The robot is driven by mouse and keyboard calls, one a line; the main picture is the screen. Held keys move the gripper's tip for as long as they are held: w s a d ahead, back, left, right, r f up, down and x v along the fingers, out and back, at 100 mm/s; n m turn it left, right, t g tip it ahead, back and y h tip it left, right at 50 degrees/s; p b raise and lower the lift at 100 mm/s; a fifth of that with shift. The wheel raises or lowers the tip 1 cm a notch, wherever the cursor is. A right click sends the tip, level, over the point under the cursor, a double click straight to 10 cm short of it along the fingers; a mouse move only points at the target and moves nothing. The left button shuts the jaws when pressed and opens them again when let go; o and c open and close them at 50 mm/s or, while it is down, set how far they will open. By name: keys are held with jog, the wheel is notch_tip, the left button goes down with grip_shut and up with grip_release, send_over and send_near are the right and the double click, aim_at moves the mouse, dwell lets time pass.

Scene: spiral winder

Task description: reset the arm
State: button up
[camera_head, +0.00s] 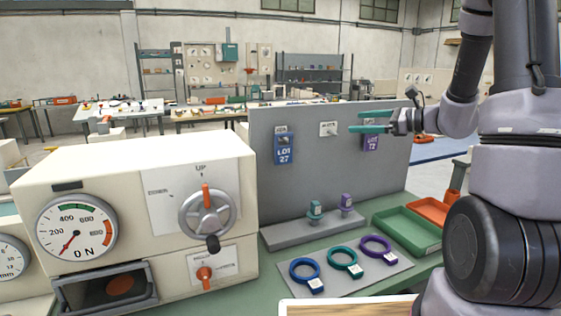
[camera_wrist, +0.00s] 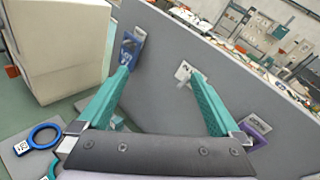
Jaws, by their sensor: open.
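My gripper (camera_head: 372,122) has two teal fingers and is open and empty. In the head view it is raised in front of the grey upright panel (camera_head: 345,175), above the bench. The wrist view shows both fingers of my gripper (camera_wrist: 160,92) spread apart with nothing between them, and the panel (camera_wrist: 165,50) beyond. My arm comes in from the right side of the head view.
A cream machine (camera_head: 130,200) with a dial and handwheel (camera_head: 208,212) stands left. Blue (camera_head: 304,270), teal (camera_head: 343,262) and purple (camera_head: 376,246) rings lie on a grey mat. Green (camera_head: 408,230) and orange (camera_head: 432,210) trays sit right. Blue tag (camera_head: 284,148) hangs on the panel.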

jog(key=s+a+r+n+g+h, duration=0.2)
jog(key=s+a+n+g, duration=0.1)
jog(key=s+n, duration=0.3)
jog(key=s+a+r+n+g+h, duration=0.1)
jog(key=s+a+r+n+g, duration=0.15)
jog(key=s, duration=0.55)
jog(key=s+d+r+n+t+h, duration=0.3)
jog(key=s+d+n+h, duration=0.3)
jog(key=s+n+h, duration=0.2)
jog(key=shift+s+r+n+t, duration=0.35)
jog(key=shift+s+r+n, duration=0.1)
jog(key=shift+s, duration=0.35)
dwell(0.4)
